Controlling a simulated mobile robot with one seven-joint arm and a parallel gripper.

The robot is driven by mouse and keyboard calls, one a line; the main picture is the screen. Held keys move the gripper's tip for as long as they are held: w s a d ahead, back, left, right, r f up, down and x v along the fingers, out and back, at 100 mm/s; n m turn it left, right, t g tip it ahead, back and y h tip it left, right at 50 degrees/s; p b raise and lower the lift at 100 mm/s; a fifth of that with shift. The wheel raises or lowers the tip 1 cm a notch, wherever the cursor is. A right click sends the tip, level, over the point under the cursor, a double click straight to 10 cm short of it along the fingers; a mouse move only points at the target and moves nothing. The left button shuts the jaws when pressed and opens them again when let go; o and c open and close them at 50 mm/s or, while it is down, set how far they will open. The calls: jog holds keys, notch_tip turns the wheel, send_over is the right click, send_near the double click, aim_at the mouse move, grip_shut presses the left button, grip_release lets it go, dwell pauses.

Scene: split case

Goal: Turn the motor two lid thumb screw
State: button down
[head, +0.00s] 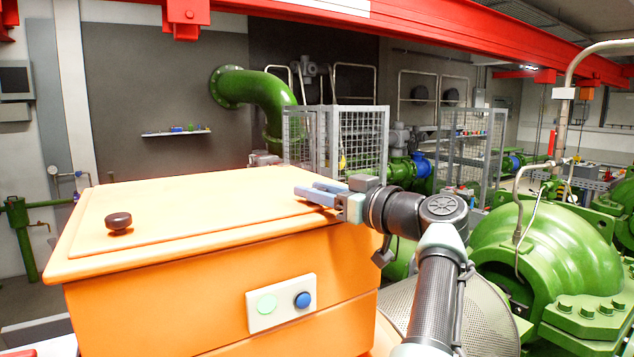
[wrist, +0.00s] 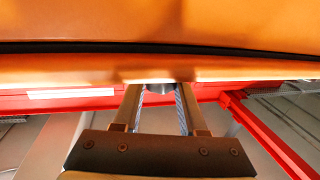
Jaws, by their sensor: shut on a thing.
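The orange motor box (head: 215,290) fills the left front of the head view, with a flat lid (head: 200,200) on top. My gripper (head: 312,192) reaches in from the right, its fingers at the lid's right side. In the wrist view my gripper (wrist: 158,92) has its two fingers on either side of a small dark grey piece (wrist: 158,88), which looks like the lid thumb screw. It sits against the orange edge and is mostly hidden. In the head view the fingers hide it. A dark round knob (head: 118,222) stands on the lid's near left corner.
A pale plate (head: 282,302) with a green and a blue button is on the box front. Green pump housing (head: 550,255) and pipes stand to the right. A wire cage (head: 360,140) is behind. A red beam (head: 420,28) crosses overhead.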

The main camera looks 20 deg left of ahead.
jog(key=shift+n+g+p, duration=0.3)
jog(key=shift+g+p, duration=0.1)
jog(key=shift+p, duration=0.15)
dwell(0.4)
jog(key=shift+c, duration=2.3)
grip_release()
jog(key=shift+s+d+f+b, duration=0.25)
jog(key=shift+d+b, duration=0.4)
jog(key=shift+b, duration=0.55)
jog(key=b+v, duration=0.7)
jog(key=v, duration=0.4)
jog(key=shift+d+r, duration=0.2)
jog(key=shift+d, duration=0.05)
